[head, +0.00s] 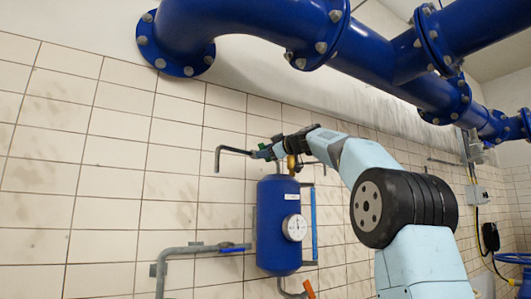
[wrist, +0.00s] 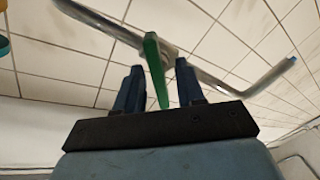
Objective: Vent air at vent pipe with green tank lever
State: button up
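The green tank lever (wrist: 155,72) sits on the grey vent pipe (wrist: 205,76) in the wrist view. My gripper (wrist: 158,66) has its two dark fingers on either side of the lever, with a visible gap on the right side. Contact on the left side is hard to tell. In the head view my gripper (head: 268,152) is at the vent pipe (head: 233,151), above the blue tank (head: 272,222). The pipe's open end bends down on the left. My gripper mostly hides the lever there.
A round gauge (head: 295,227) is on the tank front, with a blue vertical tube (head: 313,224) beside it. A grey pipe with a blue lever (head: 235,247) is at lower left. Large blue pipes (head: 350,45) run overhead. The tiled wall (head: 120,150) stands close behind.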

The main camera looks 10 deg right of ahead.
jog(key=shift+c, duration=0.3)
grip_shut()
dwell(0.4)
jog(key=m, duration=0.3)
jog(key=shift+w+m, duration=0.1)
jog(key=shift+m, duration=0.3)
jog(key=shift+d+r+m, duration=0.1)
jog(key=shift+d+m, duration=0.05)
jog(key=shift+m, duration=1.95)
